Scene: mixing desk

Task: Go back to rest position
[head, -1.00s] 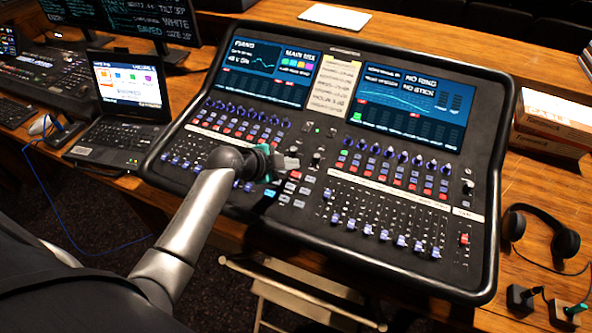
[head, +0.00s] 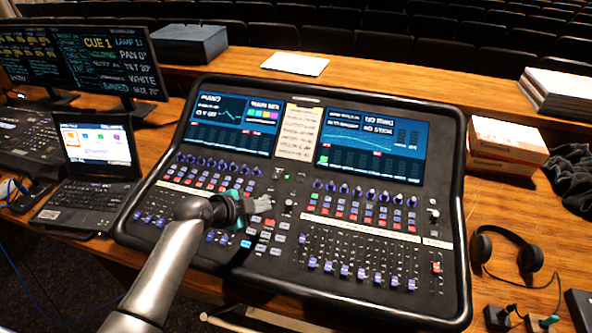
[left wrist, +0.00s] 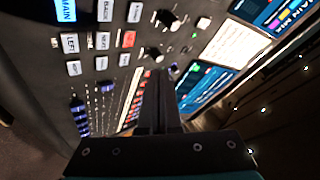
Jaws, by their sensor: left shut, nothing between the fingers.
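My left gripper (head: 262,204) reaches in from the lower left in the head view and hangs over the middle of the mixing desk (head: 457,250). Its fingers are shut with nothing between them. In the left wrist view the closed fingers (left wrist: 158,100) point at the desk surface, near the lettered buttons (left wrist: 73,44) and a black knob (left wrist: 167,19). I cannot tell whether the fingertips touch the panel. My right gripper is in neither view.
A laptop (head: 95,160) and two monitors (head: 115,60) stand left of the desk. Headphones (head: 530,258), a cardboard box (head: 507,143) and stacked papers (head: 560,85) lie to the right. A white sheet (head: 295,63) lies behind. Dark seats fill the background.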

